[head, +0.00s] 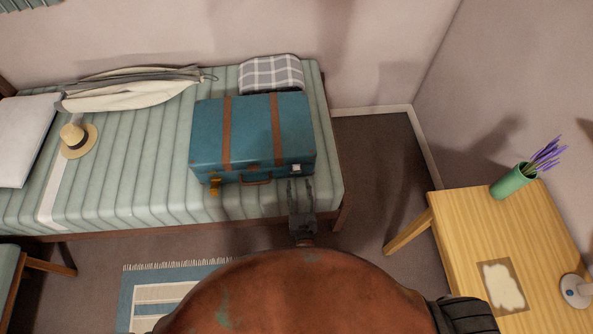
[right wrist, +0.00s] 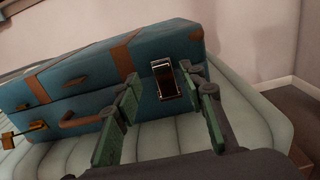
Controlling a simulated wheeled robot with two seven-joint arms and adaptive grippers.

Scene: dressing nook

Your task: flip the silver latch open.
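The blue suitcase (head: 250,138) with brown straps lies shut on the bed. Its silver latch (head: 296,168) is on the front face near the right end. In the right wrist view the silver latch (right wrist: 166,79) shows as a shiny plate across the seam, its flap seeming to lie against the case. A brass latch (head: 214,184) is near the left end, and a brown handle (head: 256,182) lies between. My right gripper (head: 300,183) is open and empty just in front of the silver latch; its fingers (right wrist: 167,110) stand to either side of it. My left gripper is not in view.
The striped bed (head: 120,160) holds a straw hat (head: 78,138), a garment bag (head: 130,88), a checked pillow (head: 272,74) and a white pillow (head: 25,135). A wooden table (head: 460,230) with a green vase (head: 512,182) stands at the right. Floor shows between bed and table.

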